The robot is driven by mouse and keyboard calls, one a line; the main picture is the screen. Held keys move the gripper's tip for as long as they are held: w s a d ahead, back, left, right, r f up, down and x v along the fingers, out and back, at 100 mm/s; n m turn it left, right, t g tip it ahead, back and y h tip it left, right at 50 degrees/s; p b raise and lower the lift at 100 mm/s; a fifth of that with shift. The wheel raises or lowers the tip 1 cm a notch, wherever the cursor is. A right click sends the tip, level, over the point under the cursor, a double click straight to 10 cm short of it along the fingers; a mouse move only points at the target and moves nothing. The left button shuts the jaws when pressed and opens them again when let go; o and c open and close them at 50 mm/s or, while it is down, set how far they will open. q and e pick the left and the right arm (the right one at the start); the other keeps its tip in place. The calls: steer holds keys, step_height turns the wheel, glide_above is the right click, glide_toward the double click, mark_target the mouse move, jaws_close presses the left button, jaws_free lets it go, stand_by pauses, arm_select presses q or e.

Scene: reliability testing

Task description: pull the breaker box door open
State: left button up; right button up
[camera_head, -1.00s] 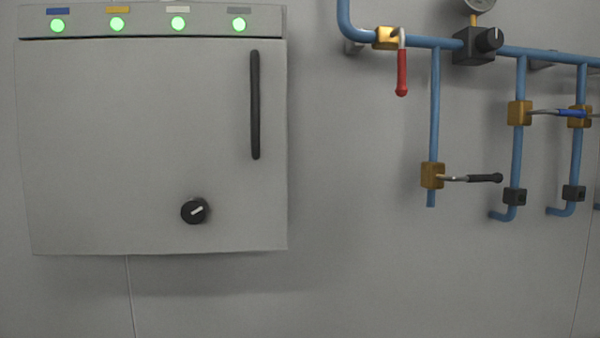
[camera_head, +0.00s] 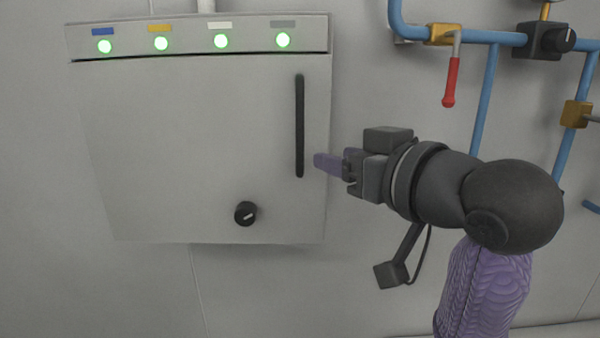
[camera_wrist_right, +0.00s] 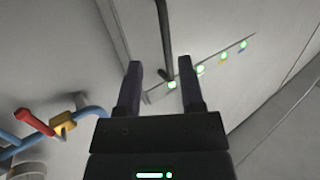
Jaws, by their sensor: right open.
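The breaker box door (camera_head: 180,150) is a flat grey panel, shut, with a black vertical handle (camera_head: 299,126) near its right edge and a black knob (camera_head: 245,213) low on it. My right gripper (camera_head: 322,162) is just right of the handle's lower part in the head view, not holding it. In the right wrist view its two fingers (camera_wrist_right: 162,80) are spread with nothing between them on their line. The handle (camera_wrist_right: 164,45) runs up beyond the fingertips there, between their directions. My left gripper is not in view.
Above the door is a strip with several green lights (camera_head: 221,41). Blue pipes (camera_head: 484,100) with a red-handled valve (camera_head: 450,80) are on the wall at right, behind my right arm. The wall left of the box is clear.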

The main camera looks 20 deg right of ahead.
steer(key=t+y, duration=0.1)
glide_toward(303, 109)
steer(key=p+x, duration=0.3)
steer(key=x, duration=0.6)
steer(key=shift+w+a+r, duration=0.15)
steer(key=shift+w, duration=0.1)
steer(key=shift+w+a, duration=0.1)
steer(key=shift+w, duration=0.4)
jaws_close()
